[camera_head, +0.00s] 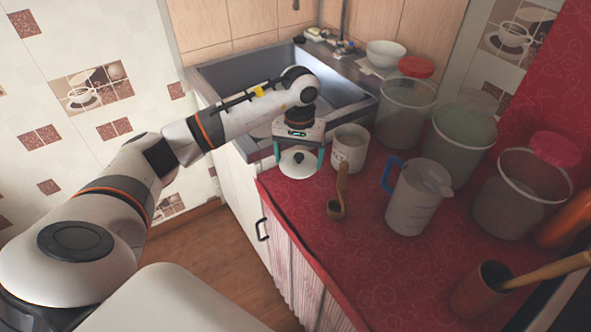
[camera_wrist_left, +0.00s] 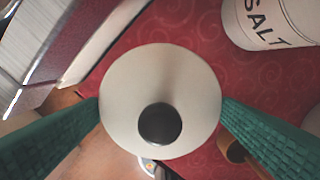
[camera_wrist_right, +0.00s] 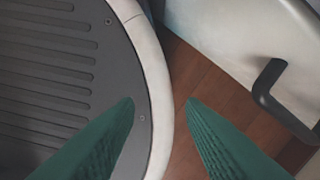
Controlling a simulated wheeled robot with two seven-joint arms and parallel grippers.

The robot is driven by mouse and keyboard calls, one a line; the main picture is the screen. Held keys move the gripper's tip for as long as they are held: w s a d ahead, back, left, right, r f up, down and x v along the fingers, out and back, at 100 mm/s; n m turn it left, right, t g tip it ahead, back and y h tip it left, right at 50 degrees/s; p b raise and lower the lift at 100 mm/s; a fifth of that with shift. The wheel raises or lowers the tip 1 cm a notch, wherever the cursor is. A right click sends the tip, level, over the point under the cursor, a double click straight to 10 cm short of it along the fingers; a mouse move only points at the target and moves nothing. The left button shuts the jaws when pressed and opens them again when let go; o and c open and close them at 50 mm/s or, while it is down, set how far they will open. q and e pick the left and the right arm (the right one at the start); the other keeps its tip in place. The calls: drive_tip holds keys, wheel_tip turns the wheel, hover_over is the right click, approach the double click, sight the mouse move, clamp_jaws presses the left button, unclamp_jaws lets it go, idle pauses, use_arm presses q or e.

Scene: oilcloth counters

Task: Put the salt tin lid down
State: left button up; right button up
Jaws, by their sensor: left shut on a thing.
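The salt tin lid (camera_head: 299,164) is a white disc with a black knob. My left gripper (camera_head: 299,150) is shut on it, with one green finger on each side of its rim; the lid also shows in the left wrist view (camera_wrist_left: 125,85). It is over the front left part of the red counter, near the edge; I cannot tell whether it touches the cloth. The salt tin (camera_head: 349,148) stands just right of it, and its SALT lettering shows in the left wrist view (camera_wrist_left: 268,22). My right gripper (camera_wrist_right: 160,105) is open and empty, above the floor.
A wooden-handled ladle (camera_head: 337,205) stands in front of the tin. A measuring jug (camera_head: 413,205) with a blue handle and several large clear jars (camera_head: 460,140) stand to the right. The sink (camera_head: 235,75) lies behind. The red counter's front middle (camera_head: 350,265) is clear.

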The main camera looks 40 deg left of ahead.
sight(299, 164)
use_arm(q)
drive_tip(key=shift+f, duration=0.85)
wheel_tip(299, 164, down, 4)
drive_tip(key=shift+r, duration=0.25)
use_arm(e)
drive_tip(key=shift+d+r, duration=0.25)
drive_tip(key=shift+d, duration=0.1)
use_arm(q)
drive_tip(key=shift+f, duration=0.1)
use_arm(e)
drive_tip(key=shift+f, duration=0.1)
use_arm(q)
drive_tip(key=shift+f, duration=0.15)
drive_tip(key=o, duration=0.8)
